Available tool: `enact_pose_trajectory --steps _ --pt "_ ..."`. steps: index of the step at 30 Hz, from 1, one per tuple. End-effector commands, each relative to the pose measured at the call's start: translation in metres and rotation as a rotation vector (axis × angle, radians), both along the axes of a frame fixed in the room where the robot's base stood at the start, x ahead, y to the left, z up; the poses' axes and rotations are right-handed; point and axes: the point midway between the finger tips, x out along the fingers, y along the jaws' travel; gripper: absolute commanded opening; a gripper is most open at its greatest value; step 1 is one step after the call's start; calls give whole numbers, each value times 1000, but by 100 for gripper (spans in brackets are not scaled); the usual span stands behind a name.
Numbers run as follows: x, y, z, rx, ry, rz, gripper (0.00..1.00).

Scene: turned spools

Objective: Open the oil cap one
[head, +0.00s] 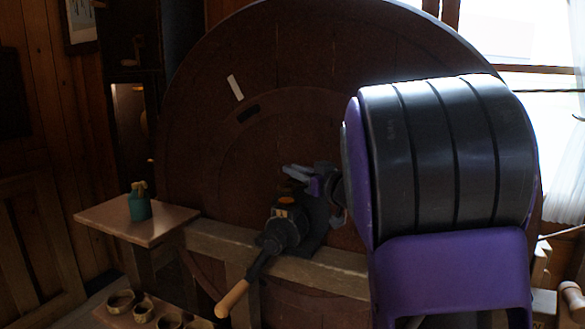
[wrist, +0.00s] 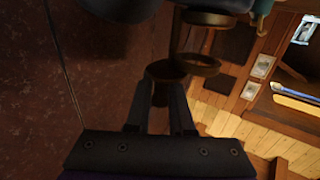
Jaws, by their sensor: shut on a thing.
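A dark machine housing (head: 283,230) with an orange-yellow patch on top is mounted on a wooden beam in front of the big wheel. My gripper (head: 298,172) is just above this housing in the head view. In the wrist view my gripper (wrist: 157,103) has its two fingers on either side of a small dark brown piece below a round brownish cap (wrist: 166,70), and it is shut on it. A brown ring (wrist: 198,64) stands right beside the cap. Shade hides the exact contact, and I cannot tell whether the cap is lifted.
A large dark wooden wheel (head: 240,130) fills the back. A wooden-handled crank (head: 234,297) sticks out from the housing toward the front. A small table (head: 110,220) at the left holds a green container (head: 139,207). Several round cups (head: 143,312) stand on a low shelf at the lower left.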

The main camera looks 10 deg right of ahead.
Motion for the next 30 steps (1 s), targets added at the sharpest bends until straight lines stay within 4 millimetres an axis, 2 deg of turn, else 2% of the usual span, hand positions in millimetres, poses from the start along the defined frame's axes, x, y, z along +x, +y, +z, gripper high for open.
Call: enact_pose_trajectory --steps 10,25,26,30 --pt "1 0 0 -1 2 94 0" --pt "2 1 -1 0 1 108 0" --pt "2 1 -1 0 1 108 26" --pt "2 0 -1 0 1 108 51"
